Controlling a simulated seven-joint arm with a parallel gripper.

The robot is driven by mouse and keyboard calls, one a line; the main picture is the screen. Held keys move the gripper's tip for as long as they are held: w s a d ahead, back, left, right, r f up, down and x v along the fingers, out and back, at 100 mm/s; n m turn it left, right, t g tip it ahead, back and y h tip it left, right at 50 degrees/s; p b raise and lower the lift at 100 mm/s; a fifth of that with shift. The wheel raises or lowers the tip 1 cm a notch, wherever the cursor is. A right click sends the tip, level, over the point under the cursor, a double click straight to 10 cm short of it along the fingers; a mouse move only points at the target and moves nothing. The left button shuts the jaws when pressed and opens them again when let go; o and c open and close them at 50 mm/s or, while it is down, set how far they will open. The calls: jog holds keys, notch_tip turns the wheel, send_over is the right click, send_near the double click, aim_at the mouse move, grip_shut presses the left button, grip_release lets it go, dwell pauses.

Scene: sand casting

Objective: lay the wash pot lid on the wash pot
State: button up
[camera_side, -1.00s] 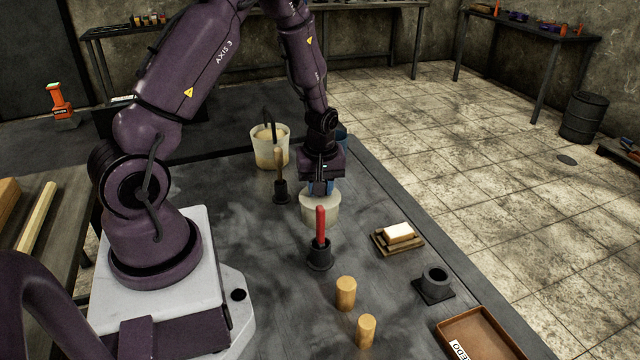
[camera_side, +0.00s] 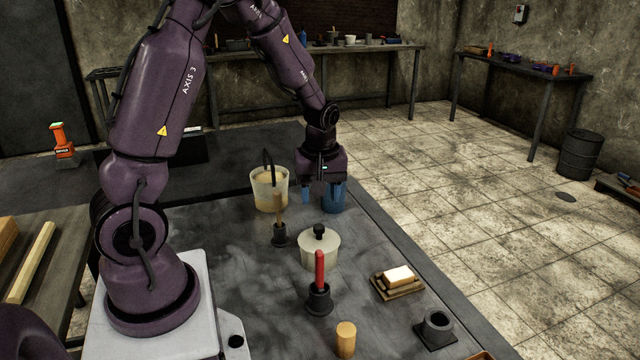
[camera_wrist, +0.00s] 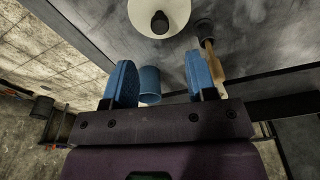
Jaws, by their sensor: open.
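The wash pot (camera_side: 318,262) is a pale cream pot standing on the dark table near the middle of the side view. The wash pot lid (camera_side: 310,238), pale with a black knob, lies on top of it and looks level. In the wrist view the lid (camera_wrist: 146,14) shows from above at the top edge, with its knob in the middle. My gripper (camera_side: 319,192) is open and empty, with blue fingers. It hangs above and behind the pot in the side view, clear of the lid. Both fingers show apart in the wrist view (camera_wrist: 160,80).
A blue cup (camera_side: 337,198) stands close by my gripper. A bucket (camera_side: 270,192) holds a dark-handled tool. A wooden-handled tool (camera_side: 279,213) and a red-handled tool (camera_side: 320,268) stand in black holders near the pot. A white block (camera_side: 398,275) lies at right on a wooden stand.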

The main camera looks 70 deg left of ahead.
jog(key=s+d+r+m+t, duration=0.3)
jog(key=d+r+m, duration=0.4)
jog(key=d+r, duration=0.45)
jog(key=s+d+r+m+t+h, duration=0.1)
jog(key=s+d+r+m+t, duration=0.1)
jog(key=s+d+r+m, duration=0.4)
jog(key=s+m, duration=0.2)
jog(key=shift+s+d+r+m, duration=0.15)
jog(key=shift+s+r+m, duration=0.15)
jog(key=shift+r+m, duration=0.1)
